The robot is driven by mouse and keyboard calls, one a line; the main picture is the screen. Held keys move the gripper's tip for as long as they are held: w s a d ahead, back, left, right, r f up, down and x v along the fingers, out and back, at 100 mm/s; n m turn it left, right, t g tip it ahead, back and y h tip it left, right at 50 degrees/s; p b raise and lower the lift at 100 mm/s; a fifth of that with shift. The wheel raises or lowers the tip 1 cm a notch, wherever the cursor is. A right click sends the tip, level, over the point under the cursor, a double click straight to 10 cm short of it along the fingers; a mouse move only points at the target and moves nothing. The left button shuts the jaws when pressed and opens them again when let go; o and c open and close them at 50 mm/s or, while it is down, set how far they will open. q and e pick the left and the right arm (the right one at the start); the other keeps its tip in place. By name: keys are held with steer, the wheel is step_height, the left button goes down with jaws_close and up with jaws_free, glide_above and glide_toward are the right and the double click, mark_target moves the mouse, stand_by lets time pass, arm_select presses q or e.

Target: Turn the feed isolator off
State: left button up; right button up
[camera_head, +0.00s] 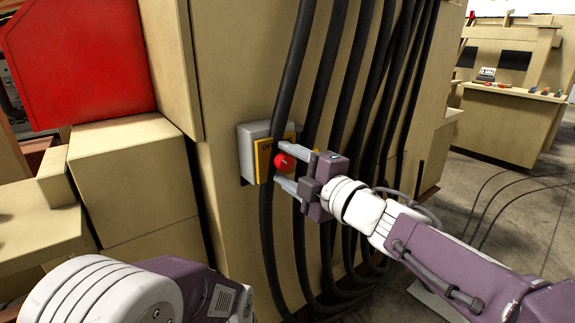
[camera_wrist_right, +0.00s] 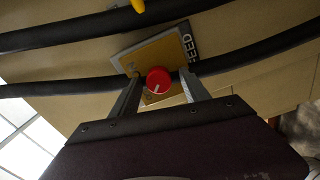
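The feed isolator is a grey box (camera_head: 245,153) with a yellow plate (camera_head: 264,160) and a red round knob (camera_head: 285,162), fixed to a beige cabinet. In the right wrist view the knob (camera_wrist_right: 158,80) shows a pale pointer line, and the plate (camera_wrist_right: 150,52) has a "FEED" label (camera_wrist_right: 187,45) beside it. My right gripper (camera_head: 283,166) is open, with one finger on each side of the knob and gaps visible between fingers and knob. Contact is not visible. My left gripper is out of view; only part of my left arm shows at the bottom left.
Several thick black cables (camera_head: 344,110) run down the cabinet front (camera_head: 240,90); one (camera_head: 267,215) passes close by the knob and my right fingers. A red panel (camera_head: 80,60) and beige blocks (camera_head: 135,180) stand left. Open floor (camera_head: 500,215) with thin cables lies right.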

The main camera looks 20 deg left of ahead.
steer(key=p+v, duration=0.1)
steer(key=v, duration=0.8)
steer(key=shift+p, duration=0.35)
